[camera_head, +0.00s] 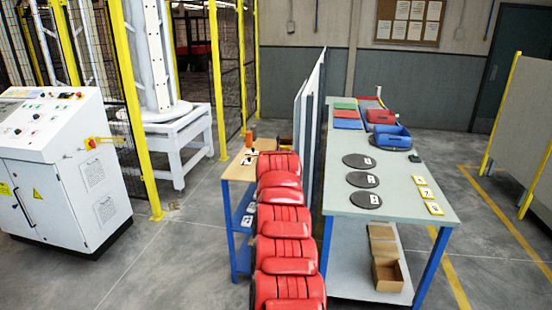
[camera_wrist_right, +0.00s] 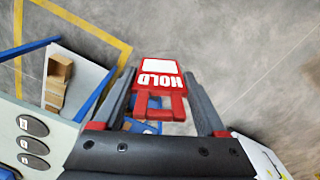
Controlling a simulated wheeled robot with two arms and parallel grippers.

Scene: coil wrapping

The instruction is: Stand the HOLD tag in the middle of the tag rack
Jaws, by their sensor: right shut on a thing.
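The HOLD tag (camera_wrist_right: 158,88) is a red plate with a white label and white letters, with two short legs at its lower end in the right wrist view. The letters read upside down there. My right gripper (camera_wrist_right: 160,76) is shut on it, one dark finger along each side, and holds it up above the grey floor. Neither gripper shows in the head view, and my left gripper is in no view. I cannot make out the tag rack for certain in either view.
A white control console (camera_head: 60,165) stands left. Floor between is clear.

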